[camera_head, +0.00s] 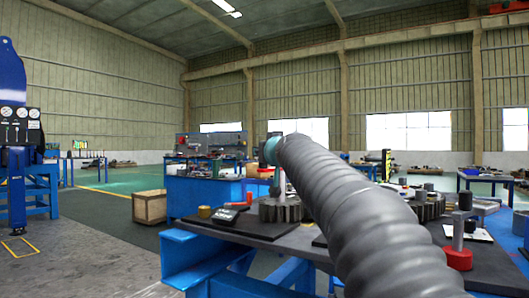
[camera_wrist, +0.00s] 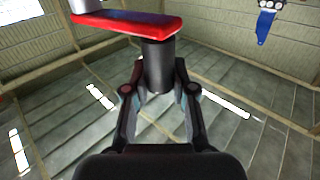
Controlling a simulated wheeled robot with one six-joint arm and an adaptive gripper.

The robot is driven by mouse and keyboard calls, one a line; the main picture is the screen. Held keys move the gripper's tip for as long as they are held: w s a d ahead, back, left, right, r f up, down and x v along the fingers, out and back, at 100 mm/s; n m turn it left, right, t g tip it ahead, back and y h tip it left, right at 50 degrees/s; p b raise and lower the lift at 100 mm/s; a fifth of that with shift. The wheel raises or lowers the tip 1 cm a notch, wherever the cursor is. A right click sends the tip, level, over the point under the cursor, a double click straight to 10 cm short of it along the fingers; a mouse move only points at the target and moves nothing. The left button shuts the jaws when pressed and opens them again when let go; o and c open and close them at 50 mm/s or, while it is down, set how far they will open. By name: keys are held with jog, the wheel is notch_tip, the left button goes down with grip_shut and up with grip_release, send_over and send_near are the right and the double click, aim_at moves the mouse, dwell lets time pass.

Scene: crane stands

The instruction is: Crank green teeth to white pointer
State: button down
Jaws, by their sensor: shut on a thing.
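In the wrist view, my gripper (camera_wrist: 158,72) is shut on a dark upright crank handle (camera_wrist: 158,68), with one finger on each side. The handle joins a red crank arm (camera_wrist: 125,23), which runs left to a pale grey shaft (camera_wrist: 90,4) at the top edge. In the head view, a dark toothed gear (camera_head: 283,210) lies on the bench left of my arm, and another gear (camera_head: 430,208) shows to its right. My arm hides the gripper and held crank there. I cannot make out green teeth or a white pointer.
A wooden crate (camera_head: 149,206) stands on the floor at left. Open floor lies left of the bench.

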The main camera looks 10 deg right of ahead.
jog(key=shift+a, duration=0.1)
jog(key=c, duration=0.9)
grip_release()
jog(key=shift+a, duration=0.1)
jog(key=shift+s+d, duration=0.2)
jog(key=shift+s, duration=0.35)
jog(key=s, duration=0.7)
jog(key=s+d, duration=0.1)
jog(key=s, duration=0.2)
jog(key=shift+s, duration=0.4)
